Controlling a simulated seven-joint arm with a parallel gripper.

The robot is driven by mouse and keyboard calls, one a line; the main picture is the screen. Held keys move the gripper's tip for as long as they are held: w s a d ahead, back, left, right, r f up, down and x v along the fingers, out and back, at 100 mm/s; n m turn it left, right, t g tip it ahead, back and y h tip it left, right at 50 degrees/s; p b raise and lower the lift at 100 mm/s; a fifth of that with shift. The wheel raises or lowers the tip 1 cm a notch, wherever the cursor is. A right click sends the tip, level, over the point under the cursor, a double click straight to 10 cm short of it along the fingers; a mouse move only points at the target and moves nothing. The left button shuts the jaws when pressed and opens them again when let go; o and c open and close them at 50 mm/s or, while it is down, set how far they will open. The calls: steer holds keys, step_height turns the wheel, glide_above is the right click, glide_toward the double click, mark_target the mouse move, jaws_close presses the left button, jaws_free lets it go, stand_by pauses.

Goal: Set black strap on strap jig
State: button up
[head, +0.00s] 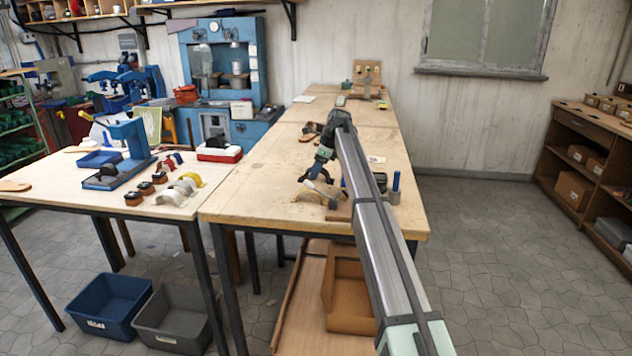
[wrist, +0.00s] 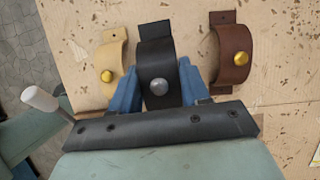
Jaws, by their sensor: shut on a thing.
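The black strap (wrist: 155,55) is a curved band with a silver stud, in the middle of the wrist view. My gripper (wrist: 158,80) has its blue fingers on both sides of it, shut on it. A tan strap (wrist: 111,64) with a brass stud is close on its left and a brown strap (wrist: 230,56) on its right, both apart from the fingers. In the head view my gripper (head: 316,170) is low over the near part of the middle bench; the black strap is too small to make out surely there. I cannot pick out the strap jig with certainty.
The middle bench (head: 265,150) carries a pale curved piece (head: 322,194) and a grey holder with a blue tool (head: 395,188) near my gripper. The left table (head: 60,180) holds a blue press (head: 127,145) and several small parts. The bench's left middle is clear.

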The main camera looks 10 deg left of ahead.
steer(key=shift+f, duration=2.05)
steer(key=shift+f, duration=0.1)
steer(key=o, duration=1)
steer(key=shift+o, duration=0.2)
steer(key=v, duration=1.2)
